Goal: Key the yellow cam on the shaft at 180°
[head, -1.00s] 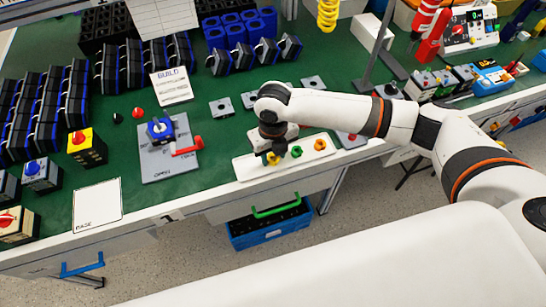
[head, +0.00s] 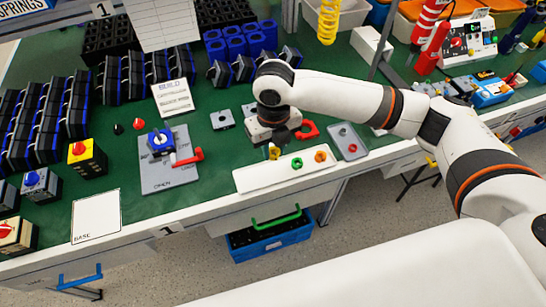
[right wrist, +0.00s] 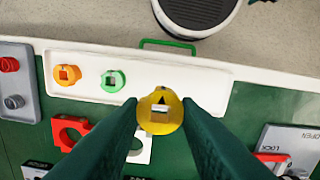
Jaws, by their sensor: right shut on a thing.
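The yellow cam (right wrist: 160,109) sits between the fingertips of my right gripper (right wrist: 158,118), which is shut on it. The cam shows a squarish hole and a black triangle mark in the right wrist view. In the head view the cam (head: 274,153) hangs at the far edge of the white tray, under my right gripper (head: 273,141). A blue switch body (head: 161,141) stands on a grey fixture plate (head: 160,178) to the left, with a red handle (head: 188,158) at its side. I cannot make out the shaft clearly. My left gripper is out of view.
The white tray (head: 248,180) holds a green cam (head: 297,163) and an orange cam (head: 320,156). A red clip-like part (head: 307,130) and a grey tray (head: 348,142) lie right of my gripper. Green bench is clear between fixture and white tray.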

